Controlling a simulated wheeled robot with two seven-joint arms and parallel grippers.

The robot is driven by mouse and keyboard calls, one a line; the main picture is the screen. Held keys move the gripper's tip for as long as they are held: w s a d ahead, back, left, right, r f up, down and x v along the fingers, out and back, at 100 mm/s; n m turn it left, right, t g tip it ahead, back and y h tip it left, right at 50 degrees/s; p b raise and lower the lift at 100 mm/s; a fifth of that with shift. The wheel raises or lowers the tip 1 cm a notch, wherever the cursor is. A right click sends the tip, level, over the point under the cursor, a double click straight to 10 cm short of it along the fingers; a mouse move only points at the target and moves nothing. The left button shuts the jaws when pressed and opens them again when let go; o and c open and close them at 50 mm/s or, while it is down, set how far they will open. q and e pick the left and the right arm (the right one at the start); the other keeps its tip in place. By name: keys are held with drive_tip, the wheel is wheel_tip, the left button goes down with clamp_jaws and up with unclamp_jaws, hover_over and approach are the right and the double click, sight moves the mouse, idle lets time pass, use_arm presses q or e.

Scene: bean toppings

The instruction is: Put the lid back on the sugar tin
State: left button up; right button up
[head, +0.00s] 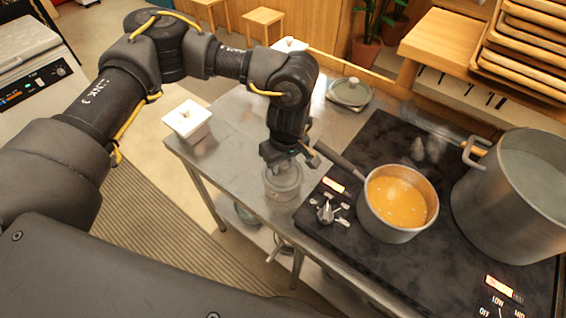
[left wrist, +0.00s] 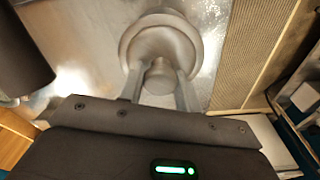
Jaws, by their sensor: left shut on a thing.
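My left gripper (head: 282,158) points down over the sugar tin (head: 282,186), a small grey metal cylinder near the front edge of the steel table. In the left wrist view, the fingers (left wrist: 160,92) are shut on the knob of a round grey lid (left wrist: 163,43). In the head view the lid is mostly hidden by the gripper at the top of the tin. I cannot tell whether the lid rests fully on the rim or sits slightly above it. My right gripper is not in view.
A saucepan of orange soup (head: 397,202) stands on the black stove (head: 345,245) to the right, its handle reaching close to my gripper. A large pot (head: 510,195) stands further right. A pan lid (head: 350,94) lies behind. A white container (head: 187,118) is at the table's left.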

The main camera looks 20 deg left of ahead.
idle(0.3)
use_arm(q)
drive_tip(key=o, duration=1.1)
drive_tip(key=shift+c, duration=0.2)
drive_tip(key=shift+o, duration=0.4)
drive_tip(key=o, duration=0.6)
drive_tip(key=shift+c, duration=0.2)
drive_tip(key=shift+r+p, duration=2)
drive_tip(key=shift+r, duration=1.5)
